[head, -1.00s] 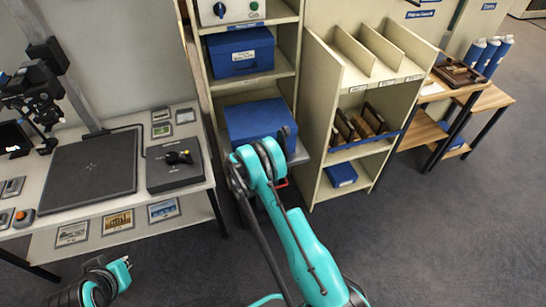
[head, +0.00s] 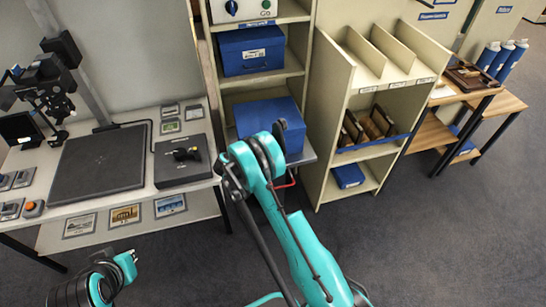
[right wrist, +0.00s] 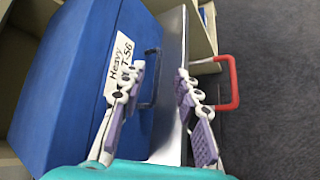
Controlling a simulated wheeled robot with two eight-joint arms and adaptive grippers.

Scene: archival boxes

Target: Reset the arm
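My right arm (head: 290,220) reaches forward in the head view to the front of the middle shelf. Its gripper is mostly hidden there. In the right wrist view my right gripper (right wrist: 161,76) is open, with its two purple-padded fingers apart and nothing clamped. A blue box (right wrist: 72,80) labelled "Heavy T-56" is at the left of that view, and its dark handle (right wrist: 150,82) shows by the left finger. The box also shows in the head view (head: 262,114). My left arm (head: 103,280) is at the lower left of the head view; its fingers cannot be made out.
The box sits on a grey tray (right wrist: 172,45) with a red handle (right wrist: 231,80). Another blue box (head: 250,52) is on the shelf above. A copy-stand table (head: 100,165) stands left, a divided rack (head: 340,120) right. The floor (head: 440,240) at right is clear.

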